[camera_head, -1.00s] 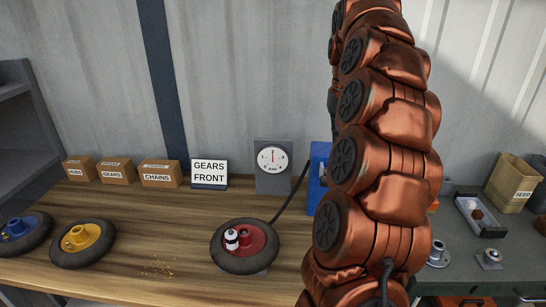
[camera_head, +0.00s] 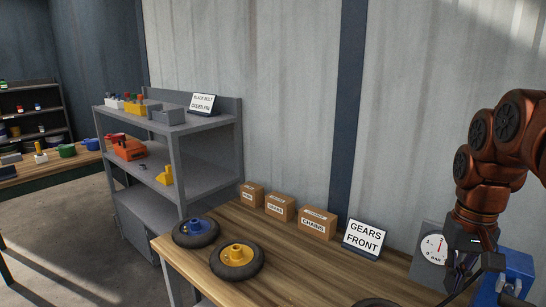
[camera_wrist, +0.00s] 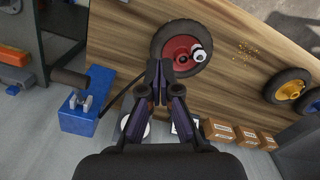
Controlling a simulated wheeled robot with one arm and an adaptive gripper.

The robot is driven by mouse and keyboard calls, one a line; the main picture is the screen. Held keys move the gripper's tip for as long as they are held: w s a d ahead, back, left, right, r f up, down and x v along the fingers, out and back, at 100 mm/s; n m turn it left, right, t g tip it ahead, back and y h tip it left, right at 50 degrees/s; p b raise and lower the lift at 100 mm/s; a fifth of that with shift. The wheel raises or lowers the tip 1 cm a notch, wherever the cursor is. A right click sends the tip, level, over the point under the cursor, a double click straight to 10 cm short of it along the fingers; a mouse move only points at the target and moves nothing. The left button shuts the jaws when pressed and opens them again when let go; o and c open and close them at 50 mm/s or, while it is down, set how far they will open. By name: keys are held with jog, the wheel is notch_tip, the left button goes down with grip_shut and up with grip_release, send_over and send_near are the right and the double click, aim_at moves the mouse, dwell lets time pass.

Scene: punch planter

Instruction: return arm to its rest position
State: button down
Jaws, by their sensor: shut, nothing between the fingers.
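My gripper (camera_wrist: 157,66) is shut and empty in the wrist view. Its fingers point toward the wooden bench (camera_wrist: 120,35), close in the picture to the wheel with a red hub (camera_wrist: 174,47) and a small white-and-black item on that hub. In the head view my bent copper arm is at the right edge. My gripper (camera_head: 456,278) hangs down there in front of the gauge (camera_head: 432,247), beside the blue device (camera_head: 514,270). Only a sliver of the red-hub wheel's tyre shows at the bottom of the head view.
Wheels with a blue hub (camera_head: 196,228) and a yellow hub (camera_head: 237,257) lie on the bench. Cardboard boxes (camera_head: 317,223) and a GEARS FRONT sign (camera_head: 365,238) line the back. A grey shelf (camera_head: 195,128) stands left. The bench between the yellow-hub wheel and sign is clear.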

jog(key=s+a+f+n+p, duration=0.1)
jog(key=s+a+f, duration=0.4)
jog(key=s+a, duration=0.2)
jog(key=s+a+f+n+g+p, duration=0.1)
jog(key=s+a+f, duration=0.4)
jog(key=s, duration=0.7)
jog(key=shift+s+a+f+n+p, duration=0.15)
jog(key=shift+a+n+p, duration=0.4)
jog(key=shift+a, duration=0.7)
